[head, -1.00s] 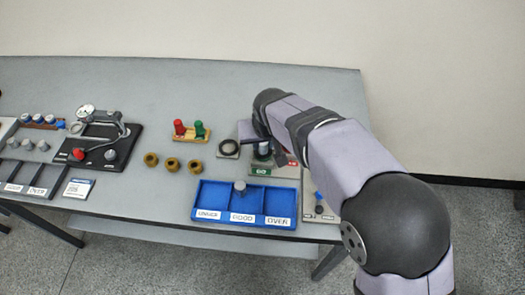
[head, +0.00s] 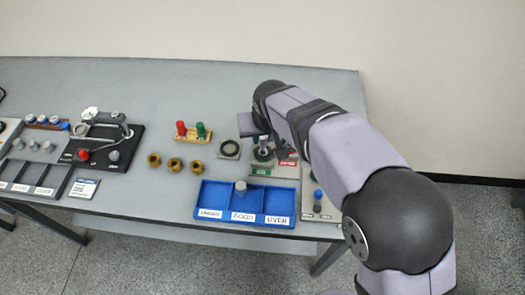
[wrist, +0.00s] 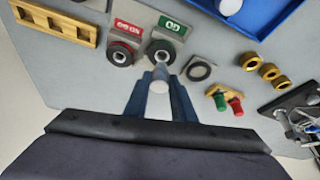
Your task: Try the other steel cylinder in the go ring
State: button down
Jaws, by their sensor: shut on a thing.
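My gripper (wrist: 160,98) is shut on a steel cylinder (wrist: 158,88), which shows between its blue fingers in the wrist view. In the head view the held cylinder (head: 263,142) is upright over the go ring (head: 263,155). The go ring (wrist: 161,52) is a dark ring on a grey block with a green GO label. I cannot tell whether the cylinder's lower end touches the ring. Another steel cylinder (head: 240,187) stands in the GOOD compartment of the blue tray (head: 212,214).
The no-go ring (wrist: 122,53), with a red label, sits beside the go ring. A flat dark ring (head: 230,149), brass rings (head: 174,165) and a red-and-green plug gauge (head: 191,132) lie to the left. A blue-topped piece (head: 318,196) stands right of the tray.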

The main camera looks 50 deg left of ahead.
jog(key=shift+r+p, duration=0.8)
jog(key=shift+r, duration=0.45)
